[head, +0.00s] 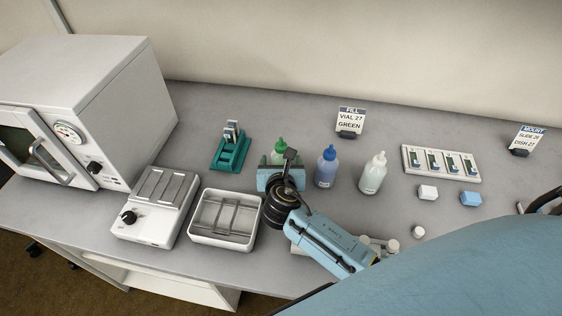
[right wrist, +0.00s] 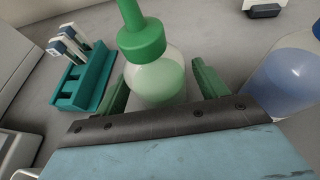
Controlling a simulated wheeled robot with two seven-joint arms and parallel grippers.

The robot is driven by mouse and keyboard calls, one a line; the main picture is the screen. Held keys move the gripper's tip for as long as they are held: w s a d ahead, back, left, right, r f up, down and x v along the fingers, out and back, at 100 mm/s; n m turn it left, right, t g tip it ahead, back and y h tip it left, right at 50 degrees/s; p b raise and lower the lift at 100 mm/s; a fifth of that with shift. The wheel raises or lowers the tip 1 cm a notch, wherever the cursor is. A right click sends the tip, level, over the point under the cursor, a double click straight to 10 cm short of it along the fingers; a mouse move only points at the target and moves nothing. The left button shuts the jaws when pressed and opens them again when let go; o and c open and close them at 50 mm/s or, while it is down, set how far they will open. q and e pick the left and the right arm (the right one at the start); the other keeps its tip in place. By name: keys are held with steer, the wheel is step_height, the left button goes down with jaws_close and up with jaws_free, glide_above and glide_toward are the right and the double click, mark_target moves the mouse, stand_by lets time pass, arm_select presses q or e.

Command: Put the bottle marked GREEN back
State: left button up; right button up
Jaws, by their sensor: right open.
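The bottle with the green cap and pale green liquid (head: 280,146) stands upright on the bench, left of the blue bottle. It also shows in the right wrist view (right wrist: 158,78), its lower part hidden by my gripper. My right gripper (head: 281,161) is open, with one green finger on each side of the bottle. In the right wrist view a small gap shows between the bottle and the right finger; whether the left finger touches it I cannot tell. A sign (head: 350,120) reads FILL, VIAL 27, GREEN. My left gripper is not in view.
A blue bottle (head: 326,167) and a white bottle (head: 373,174) stand close on the right. A teal rack with slides (head: 231,152) is on the left. A slide tray (head: 441,176) lies further right.

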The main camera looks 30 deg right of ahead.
steer(key=p+v, duration=0.1)
steer(key=v, duration=1.1)
